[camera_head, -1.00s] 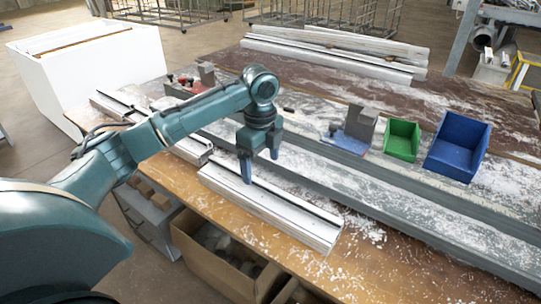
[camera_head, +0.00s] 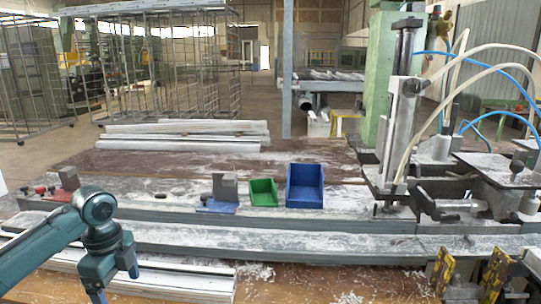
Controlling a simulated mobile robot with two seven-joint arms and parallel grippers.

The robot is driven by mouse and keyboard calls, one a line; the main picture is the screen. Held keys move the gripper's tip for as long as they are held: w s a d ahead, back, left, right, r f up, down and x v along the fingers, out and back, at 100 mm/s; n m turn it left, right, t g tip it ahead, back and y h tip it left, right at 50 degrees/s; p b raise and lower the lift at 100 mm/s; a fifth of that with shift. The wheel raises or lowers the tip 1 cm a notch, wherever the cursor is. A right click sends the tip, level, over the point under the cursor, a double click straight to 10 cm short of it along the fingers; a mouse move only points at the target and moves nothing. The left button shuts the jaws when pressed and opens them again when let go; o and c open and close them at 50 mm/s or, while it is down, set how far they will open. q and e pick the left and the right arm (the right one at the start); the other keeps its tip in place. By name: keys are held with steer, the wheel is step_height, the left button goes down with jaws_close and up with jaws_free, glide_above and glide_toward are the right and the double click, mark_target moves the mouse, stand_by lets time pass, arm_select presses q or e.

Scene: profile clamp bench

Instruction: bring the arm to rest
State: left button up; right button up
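My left arm (camera_head: 35,262) comes in from the lower left, teal and bent at the wrist. My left gripper (camera_head: 115,283) points down at the front left of the bench, with its two fingers apart and nothing seen between them. White profiles (camera_head: 190,284) lie along the front edge of the bench, behind and to the right of the fingers. Whether the fingertips touch a profile I cannot tell; the nearer one reaches the bottom edge of the view. My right gripper is not in view.
A blue bin (camera_head: 305,202), a green bin (camera_head: 263,199) and a grey block on a blue base (camera_head: 222,206) stand mid-bench. A clamp machine (camera_head: 402,120) with hoses rises at the right. White profiles (camera_head: 185,145) lie at the back. The front middle is dusty and clear.

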arm_select(q)
steer(key=s+d+f+n+t+h, duration=0.2)
steer(key=s+d+f+n, duration=0.3)
steer(key=s+d+f, duration=0.9)
steer(key=s+a+n+t+y, duration=0.2)
steer(key=s+a+n, duration=0.2)
steer(key=s+n, duration=0.8)
steer(key=w+d+f+m+t+h, duration=0.1)
steer(key=w+d+f+t+h, duration=0.2)
steer(key=w+d+f+t, duration=0.3)
steer(key=shift+f+t, duration=0.3)
steer(key=shift+f, duration=0.15)
steer(key=shift+d, duration=0.1)
